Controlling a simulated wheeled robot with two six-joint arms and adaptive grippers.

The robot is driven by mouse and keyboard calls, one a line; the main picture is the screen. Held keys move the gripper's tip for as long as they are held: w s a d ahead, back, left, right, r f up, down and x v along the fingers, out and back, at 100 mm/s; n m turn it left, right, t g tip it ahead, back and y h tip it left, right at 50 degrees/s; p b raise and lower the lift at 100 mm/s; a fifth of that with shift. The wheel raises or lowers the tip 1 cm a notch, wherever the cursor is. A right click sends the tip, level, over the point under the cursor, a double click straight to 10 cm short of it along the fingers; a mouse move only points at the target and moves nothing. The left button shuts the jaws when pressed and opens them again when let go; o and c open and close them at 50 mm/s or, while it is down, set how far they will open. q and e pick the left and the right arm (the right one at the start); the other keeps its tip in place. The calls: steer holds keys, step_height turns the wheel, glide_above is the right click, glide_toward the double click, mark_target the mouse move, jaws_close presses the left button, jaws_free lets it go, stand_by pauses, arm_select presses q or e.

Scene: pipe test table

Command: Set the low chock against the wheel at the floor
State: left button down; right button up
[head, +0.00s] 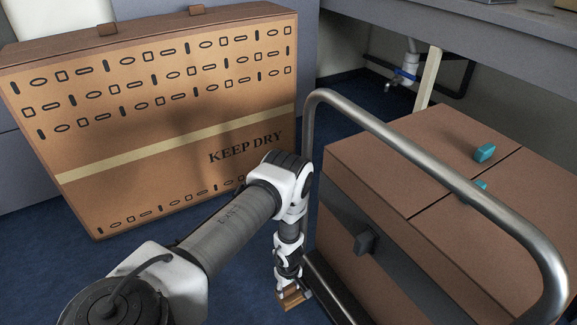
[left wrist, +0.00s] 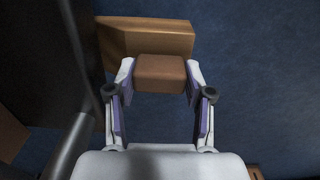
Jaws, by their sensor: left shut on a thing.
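My left gripper (head: 289,287) points down at the floor beside the cart, at the near left of its load. It is shut on the low chock (left wrist: 160,72), a brown wooden block between the fingertips in the left wrist view. A longer tan wooden part extends beyond the block and looks joined to it. In the head view only a small piece of the chock (head: 293,299) shows under the fingers. I cannot make out the wheel or whether the chock touches it. My right gripper is not in view.
The cart's steel handle (head: 400,145) arches over brown boxes (head: 400,150), close to the right of my left arm. A large KEEP DRY carton (head: 150,140) stands behind it. A bench (head: 470,30) is at the back right. Blue floor (left wrist: 260,80) is open to the gripper's right in the wrist view.

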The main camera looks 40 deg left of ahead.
mark_target(288, 295)
arm_select(q)
step_height(288, 295, down, 2)
steer(key=shift+f+b, duration=0.1)
steer(key=shift+b, duration=0.45)
steer(key=shift+s+f+b, duration=0.1)
steer(key=shift+f+b, duration=1.25)
steer(key=shift+f, duration=0.2)
steer(key=shift+c, duration=1.8)
jaws_free()
